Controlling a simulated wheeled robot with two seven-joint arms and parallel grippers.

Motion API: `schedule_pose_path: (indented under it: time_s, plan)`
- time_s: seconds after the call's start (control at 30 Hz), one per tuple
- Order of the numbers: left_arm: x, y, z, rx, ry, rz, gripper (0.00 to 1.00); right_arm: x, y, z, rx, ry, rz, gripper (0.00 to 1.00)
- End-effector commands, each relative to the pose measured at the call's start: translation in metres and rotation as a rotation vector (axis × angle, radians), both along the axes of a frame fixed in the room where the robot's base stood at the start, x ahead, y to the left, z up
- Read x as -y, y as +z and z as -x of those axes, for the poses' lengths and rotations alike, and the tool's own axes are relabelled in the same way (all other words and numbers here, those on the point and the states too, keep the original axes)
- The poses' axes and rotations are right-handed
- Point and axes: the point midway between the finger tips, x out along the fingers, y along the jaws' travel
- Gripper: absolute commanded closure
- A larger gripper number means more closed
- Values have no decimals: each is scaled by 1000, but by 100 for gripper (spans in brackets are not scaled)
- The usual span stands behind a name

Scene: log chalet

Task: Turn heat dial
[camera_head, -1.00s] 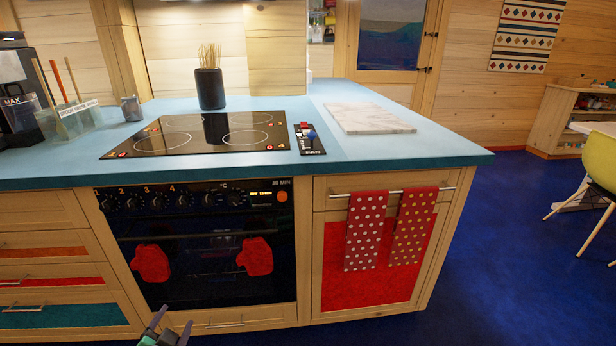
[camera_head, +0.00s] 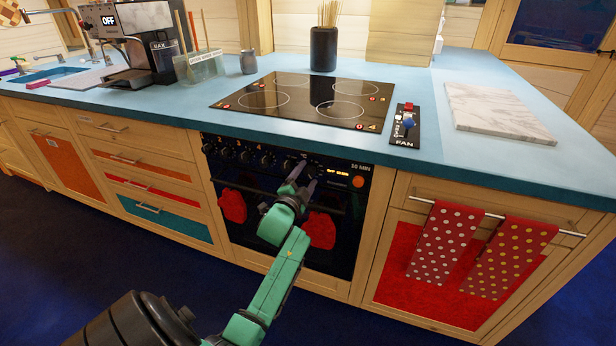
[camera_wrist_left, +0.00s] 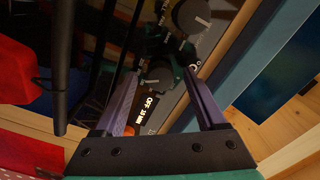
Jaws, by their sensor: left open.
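The oven (camera_head: 350,225) has a black control panel with a row of dark dials (camera_head: 243,156) along its top. My left gripper (camera_head: 298,172) is open in front of the right part of this row, partly hiding the dials there. In the left wrist view, the open left gripper (camera_wrist_left: 163,72) points at the panel. A dark dial (camera_wrist_left: 156,76) lies between its fingertips, near the °C mark; contact cannot be told. Another dial with a white pointer line (camera_wrist_left: 193,17) shows farther up. A lit display (camera_wrist_left: 148,106) lies between the fingers. My right gripper is out of view.
Red oven mitts (camera_head: 232,206) hang on the oven front near the oven handle. The blue countertop edge (camera_head: 420,170) overhangs above the panel. A cooktop (camera_head: 300,98) and fan switch panel (camera_head: 405,125) are on top. Dotted towels (camera_head: 445,245) hang at the right. Floor at left is clear.

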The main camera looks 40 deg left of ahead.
Motion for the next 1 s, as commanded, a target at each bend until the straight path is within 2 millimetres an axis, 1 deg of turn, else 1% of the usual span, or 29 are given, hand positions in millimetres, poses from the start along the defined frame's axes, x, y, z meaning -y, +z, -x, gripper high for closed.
schedule_pose_path:
  time_s: [0.03, 0.1, 0.3, 0.33, 0.37, 0.4, 0.47, 0.5, 0.53, 0.77, 1.0]
  plan:
    - [-2, 0, -5, 1, 1, 0, 27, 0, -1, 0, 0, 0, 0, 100]
    - [-3, 0, -8, 0, 1, -1, 27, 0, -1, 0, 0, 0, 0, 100]
    - [-3, 0, -9, 0, 0, 0, 27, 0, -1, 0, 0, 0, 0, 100]
    - [-3, 0, -9, 0, 0, 0, 30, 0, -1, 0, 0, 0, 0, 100]
    - [-3, 0, -8, 0, 0, 0, 42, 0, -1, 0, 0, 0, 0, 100]
    - [-3, 0, -8, 0, 0, 0, 57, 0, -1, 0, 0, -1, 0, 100]
    - [-3, 0, -8, 0, 0, 0, 80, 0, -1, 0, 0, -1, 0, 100]
    - [-3, 0, -8, 0, 0, 0, 95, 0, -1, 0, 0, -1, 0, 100]
    - [-3, 0, -8, 0, 0, 0, 100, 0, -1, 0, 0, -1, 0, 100]
    - [-3, 0, -8, 4, 0, 10, 100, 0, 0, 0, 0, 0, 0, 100]
    - [-2, 1, -8, 27, 0, 84, 100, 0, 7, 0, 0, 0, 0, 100]
